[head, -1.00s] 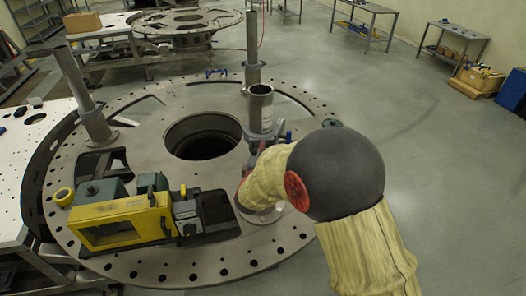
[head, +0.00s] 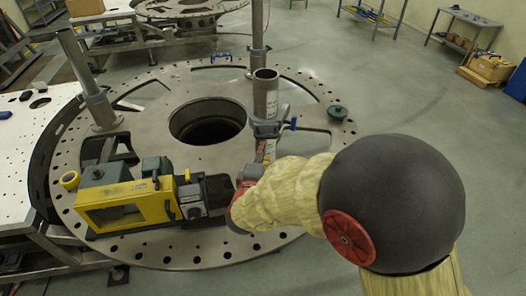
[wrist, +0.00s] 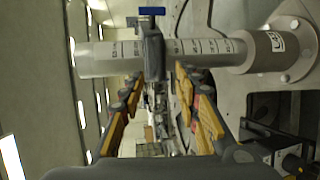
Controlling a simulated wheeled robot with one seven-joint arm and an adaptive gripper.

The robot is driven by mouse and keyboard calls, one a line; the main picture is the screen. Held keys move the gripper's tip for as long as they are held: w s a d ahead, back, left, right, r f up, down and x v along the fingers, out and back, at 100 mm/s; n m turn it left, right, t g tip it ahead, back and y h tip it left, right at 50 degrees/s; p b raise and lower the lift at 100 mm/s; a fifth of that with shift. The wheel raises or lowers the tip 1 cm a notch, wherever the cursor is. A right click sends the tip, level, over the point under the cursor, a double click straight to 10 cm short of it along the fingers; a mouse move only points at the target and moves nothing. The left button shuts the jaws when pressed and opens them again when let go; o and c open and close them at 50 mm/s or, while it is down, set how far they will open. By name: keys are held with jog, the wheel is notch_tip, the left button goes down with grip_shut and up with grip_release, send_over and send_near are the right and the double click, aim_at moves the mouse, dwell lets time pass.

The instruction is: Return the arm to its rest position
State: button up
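My arm reaches over the round turret plate (head: 150,110) in the head view. My gripper (head: 266,148) is near the upright metal post (head: 265,95) at the plate's right side, partly hidden by my arm. In the wrist view my gripper (wrist: 160,85) has its two yellow-padded fingers spread apart, with nothing seen held between the pads. The post (wrist: 205,48) crosses beyond the fingertips, carrying a dark clamp (wrist: 153,50) with a blue handle (wrist: 151,11). The clamp is close to the fingertips; I cannot tell whether they touch.
A yellow and grey device (head: 125,205) lies on the plate left of my arm. Two more posts (head: 90,80) (head: 258,35) stand on it, around a large central hole (head: 208,122). Side tables (head: 460,35) and a cardboard box (head: 490,68) stand far right.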

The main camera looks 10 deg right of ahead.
dwell(0.4)
jog(key=s+a+f+m+g+y, duration=0.4)
jog(key=a+f+m+y, duration=0.15)
jog(key=a+f, duration=0.45)
jog(key=s+a+f+m+g+y+b, duration=0.2)
jog(key=s+a+f+g+y+b, duration=0.15)
jog(key=s, duration=0.45)
jog(key=s+d+f+m+g+h+b, duration=0.1)
jog(key=s+d+m+h+b, duration=0.2)
jog(key=s+d+b, duration=1.5)
jog(key=m+b, duration=0.1)
jog(key=m, duration=0.2)
jog(key=shift+f, duration=0.15)
